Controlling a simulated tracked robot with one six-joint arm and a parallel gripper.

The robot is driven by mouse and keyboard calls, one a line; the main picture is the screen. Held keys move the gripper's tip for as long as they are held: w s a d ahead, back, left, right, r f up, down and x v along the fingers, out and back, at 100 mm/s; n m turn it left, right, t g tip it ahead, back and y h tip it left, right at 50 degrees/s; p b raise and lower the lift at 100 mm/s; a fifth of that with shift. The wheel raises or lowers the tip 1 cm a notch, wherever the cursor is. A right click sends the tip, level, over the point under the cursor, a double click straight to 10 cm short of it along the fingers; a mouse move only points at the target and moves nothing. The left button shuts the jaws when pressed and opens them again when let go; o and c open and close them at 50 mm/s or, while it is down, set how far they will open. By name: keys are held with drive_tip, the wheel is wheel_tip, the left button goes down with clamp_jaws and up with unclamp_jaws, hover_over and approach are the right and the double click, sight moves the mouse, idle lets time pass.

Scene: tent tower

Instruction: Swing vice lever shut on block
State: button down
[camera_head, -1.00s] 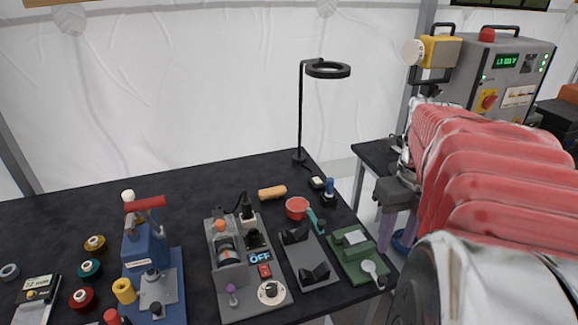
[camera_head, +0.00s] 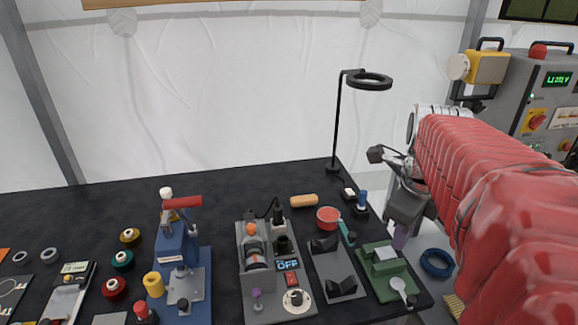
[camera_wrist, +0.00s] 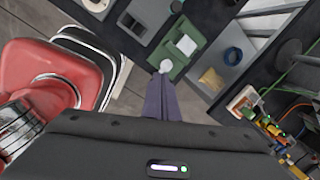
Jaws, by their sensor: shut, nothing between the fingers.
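The green vice (camera_head: 372,275) stands at the right front corner of the black bench in the head view. A pale block (camera_head: 385,253) sits in it. Its lever ends in a white knob (camera_head: 398,284) that points toward the front right. The vice (camera_wrist: 172,52) and block (camera_wrist: 186,45) lie just beyond. I cannot tell whether the tips touch the knob.
A grey V-block fixture (camera_head: 335,277) stands left of the vice, with a red round cup (camera_head: 328,217) behind it. A blue ring (camera_head: 437,263) lies right of the bench. A ring lamp (camera_head: 369,82) stands at the bench's back edge.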

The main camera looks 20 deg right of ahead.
drive_tip(key=a+f+n+t, duration=0.1)
drive_tip(key=a+n+t, duration=0.1)
drive_tip(key=a+n, duration=0.9)
drive_tip(key=a+f+n+t+y, duration=0.1)
drive_tip(key=a+f+n+t, duration=0.1)
drive_tip(key=a+n, duration=1)
drive_tip(key=shift+n, duration=4.4)
